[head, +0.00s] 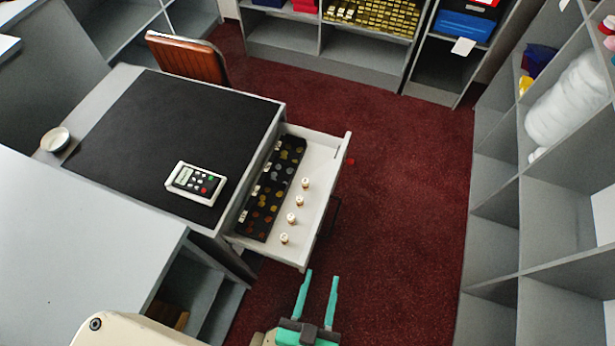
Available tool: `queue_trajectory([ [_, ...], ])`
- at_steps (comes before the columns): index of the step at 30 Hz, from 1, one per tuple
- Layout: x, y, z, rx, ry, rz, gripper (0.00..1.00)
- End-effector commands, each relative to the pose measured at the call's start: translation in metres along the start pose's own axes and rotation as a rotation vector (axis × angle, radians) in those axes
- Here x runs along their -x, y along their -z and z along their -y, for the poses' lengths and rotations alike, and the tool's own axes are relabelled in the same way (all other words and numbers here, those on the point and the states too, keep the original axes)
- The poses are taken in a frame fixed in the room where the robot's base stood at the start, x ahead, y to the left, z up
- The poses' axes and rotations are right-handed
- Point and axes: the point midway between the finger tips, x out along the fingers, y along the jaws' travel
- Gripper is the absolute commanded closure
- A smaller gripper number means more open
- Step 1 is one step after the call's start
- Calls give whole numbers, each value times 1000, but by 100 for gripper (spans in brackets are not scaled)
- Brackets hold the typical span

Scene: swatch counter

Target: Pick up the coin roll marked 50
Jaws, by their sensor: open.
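Several small upright coin rolls with pale tops stand in a row in the open white drawer (318,190): one at the back (305,183), one below it (299,201), a third (291,218) and the nearest one (284,238). Their markings are too small to read, so I cannot tell which is marked 50. My gripper (317,292), with two teal fingers, is open and empty. In the picture it is below the drawer's near corner, apart from the rolls.
A black coin tray (252,222) with coins lies in the drawer, left of the rolls. A card terminal (195,183) sits on the desk's black mat (150,120). A brown chair (188,58) stands behind. Shelves (495,230) line the right.

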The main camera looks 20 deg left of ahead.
Motion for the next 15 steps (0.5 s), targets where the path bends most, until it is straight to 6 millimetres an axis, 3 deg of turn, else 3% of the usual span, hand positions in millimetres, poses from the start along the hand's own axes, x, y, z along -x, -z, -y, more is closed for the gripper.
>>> queue_trajectory([
  [8, -93, -24, 40, 84, 80, 51, 59],
  [15, -162, -22, 73, 154, 97, 83, 59],
])
